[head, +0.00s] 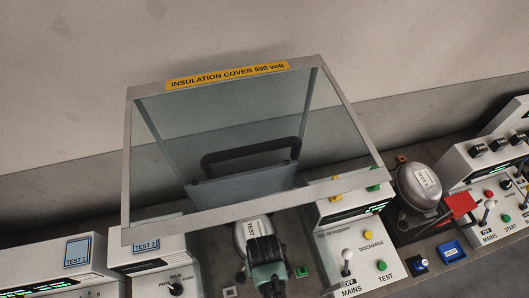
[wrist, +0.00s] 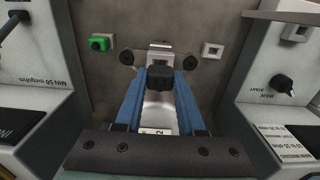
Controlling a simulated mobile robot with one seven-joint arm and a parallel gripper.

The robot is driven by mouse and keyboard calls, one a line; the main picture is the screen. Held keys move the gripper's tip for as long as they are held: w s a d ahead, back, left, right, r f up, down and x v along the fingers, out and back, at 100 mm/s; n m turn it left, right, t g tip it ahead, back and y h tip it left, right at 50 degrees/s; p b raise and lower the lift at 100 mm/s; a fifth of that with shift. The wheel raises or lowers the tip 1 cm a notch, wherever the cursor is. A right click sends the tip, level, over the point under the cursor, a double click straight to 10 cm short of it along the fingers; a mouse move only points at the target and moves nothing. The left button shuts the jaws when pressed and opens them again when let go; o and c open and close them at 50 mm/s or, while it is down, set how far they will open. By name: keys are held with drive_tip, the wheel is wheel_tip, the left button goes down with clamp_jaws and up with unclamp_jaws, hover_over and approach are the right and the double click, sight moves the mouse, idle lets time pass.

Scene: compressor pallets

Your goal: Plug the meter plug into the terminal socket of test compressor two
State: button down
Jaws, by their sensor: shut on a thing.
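My gripper (wrist: 160,88) shows in the wrist view with two blue fingers closing in toward a black block (wrist: 160,76), which appears to be the meter plug, held at the tips. Behind and between the fingers is a silver body with a label ending in 2, test compressor two (wrist: 158,128). A metal plate (wrist: 160,48) lies just beyond the black block; I cannot tell whether they touch. In the head view my gripper (head: 264,252) is over the near side of the compressor (head: 247,232), whose label reads TEST. The terminal socket cannot be made out clearly.
A raised clear insulation cover (head: 354,130) with a grey frame stands over the compressor. Control boxes (wrist: 30,60) flank it closely on both sides. A green socket (wrist: 101,42) and a grey socket (wrist: 212,50) sit on the bench. Another compressor (head: 418,186) stands to the right.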

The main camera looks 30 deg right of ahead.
drive_tip(key=shift+f+b, duration=1)
drive_tip(key=shift+f, duration=0.3)
drive_tip(key=shift+c, duration=2.2)
unclamp_jaws()
drive_tip(key=shift+r, duration=0.1)
wheel_tip(320, 180, up, 13)
drive_tip(key=shift+f+b, duration=0.2)
drive_tip(key=shift+b, duration=0.55)
drive_tip(key=shift+r, duration=0.2)
drive_tip(key=shift+s+f, duration=0.1)
